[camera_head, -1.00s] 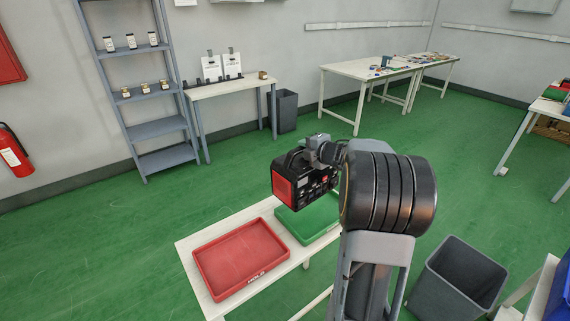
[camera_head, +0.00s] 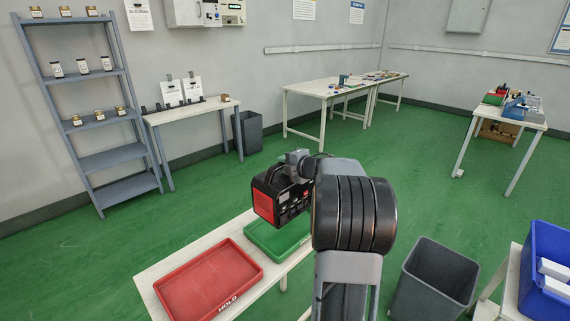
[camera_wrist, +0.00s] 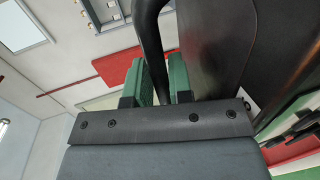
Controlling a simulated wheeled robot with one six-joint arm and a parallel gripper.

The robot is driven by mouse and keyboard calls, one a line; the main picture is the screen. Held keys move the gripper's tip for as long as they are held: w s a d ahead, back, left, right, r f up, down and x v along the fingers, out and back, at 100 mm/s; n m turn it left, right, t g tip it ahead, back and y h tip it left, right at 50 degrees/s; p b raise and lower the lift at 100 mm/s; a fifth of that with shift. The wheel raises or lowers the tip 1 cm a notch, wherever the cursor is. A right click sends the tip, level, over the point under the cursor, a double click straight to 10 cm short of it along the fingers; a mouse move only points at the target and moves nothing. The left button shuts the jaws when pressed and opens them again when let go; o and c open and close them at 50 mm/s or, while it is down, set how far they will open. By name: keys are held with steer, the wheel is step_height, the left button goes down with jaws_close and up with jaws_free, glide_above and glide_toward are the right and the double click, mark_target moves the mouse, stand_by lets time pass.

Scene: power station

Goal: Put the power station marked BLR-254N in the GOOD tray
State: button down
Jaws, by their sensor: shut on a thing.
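The power station (camera_head: 276,198) is a black box with a red end panel and a top handle. Its marking is too small to read. My gripper (camera_head: 297,160) is shut on its top handle and holds it upright in the air. In the wrist view, my gripper (camera_wrist: 163,82) has its fingers around the black handle, beside the dark case. A green tray (camera_head: 262,243) lies on a white table below, partly hidden by the power station and my arm; I see no readable label on it. A red tray (camera_head: 208,283) marked HOLD lies to its left.
The white table (camera_head: 150,280) holds the two trays. A grey bin (camera_head: 437,278) stands to the right, near a blue crate (camera_head: 545,270). A shelf (camera_head: 112,158) and side tables stand by the walls. Green floor is clear between.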

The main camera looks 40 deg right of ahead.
step_height(320, 180, down, 8)
steer(key=b, duration=0.7)
steer(key=shift+f+b, duration=0.5)
steer(key=shift+f, duration=0.15)
stand_by(0.9)
steer(key=c, duration=1.3)
jaws_free()
steer(key=shift+s, duration=0.1)
steer(key=o, duration=0.6)
steer(key=shift+f, duration=0.2)
steer(key=shift+s+f, duration=0.1)
steer(key=shift+s, duration=0.05)
